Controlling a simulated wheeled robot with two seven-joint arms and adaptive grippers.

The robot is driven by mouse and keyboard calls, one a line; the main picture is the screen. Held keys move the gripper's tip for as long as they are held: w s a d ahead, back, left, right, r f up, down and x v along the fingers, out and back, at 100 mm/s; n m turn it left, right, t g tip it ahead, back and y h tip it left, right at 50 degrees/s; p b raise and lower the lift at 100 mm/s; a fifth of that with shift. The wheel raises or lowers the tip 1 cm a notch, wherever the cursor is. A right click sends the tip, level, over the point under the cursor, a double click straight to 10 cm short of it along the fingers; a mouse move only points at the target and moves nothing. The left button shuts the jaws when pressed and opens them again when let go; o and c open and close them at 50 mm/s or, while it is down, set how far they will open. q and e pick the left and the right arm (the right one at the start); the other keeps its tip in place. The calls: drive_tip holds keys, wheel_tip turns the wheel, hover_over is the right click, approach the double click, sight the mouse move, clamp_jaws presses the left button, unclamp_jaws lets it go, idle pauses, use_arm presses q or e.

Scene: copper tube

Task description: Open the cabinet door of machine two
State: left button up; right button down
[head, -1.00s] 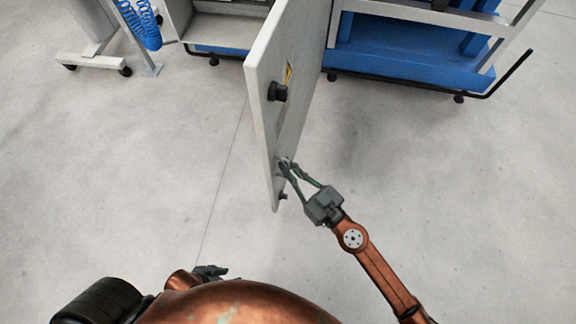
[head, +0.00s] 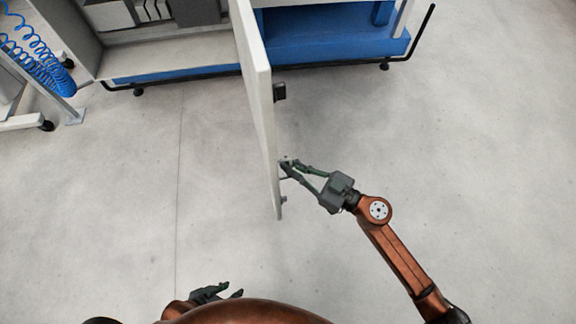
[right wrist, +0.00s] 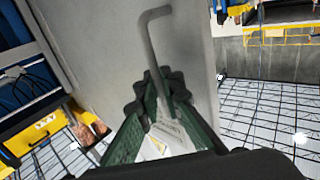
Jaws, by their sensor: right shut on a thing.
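The light grey cabinet door (head: 257,100) stands swung out from the cabinet (head: 150,50) in the head view, seen almost edge-on. The cabinet's interior shows to the left of the door. My right gripper (head: 286,168) is at the door's right face, near its lower end in the picture, shut on the door handle. In the right wrist view the bent grey handle (right wrist: 152,42) rises from between the fingers, in front of the grey door panel (right wrist: 100,50). My left gripper (head: 226,291) is at the bottom of the head view, empty, with its fingers apart.
A blue machine base (head: 325,40) with a black rail runs along the back. A stand with a blue coiled hose (head: 50,70) is at the far left. The grey floor (head: 440,190) is clear on both sides of the door.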

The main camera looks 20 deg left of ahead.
drive_tip(key=shift+f, duration=0.1)
drive_tip(key=c, duration=2.4)
unclamp_jaws()
drive_tip(key=shift+d, duration=0.15)
drive_tip(key=v, duration=1.1)
drive_tip(key=shift+d, duration=0.35)
drive_tip(key=shift+s, duration=0.1)
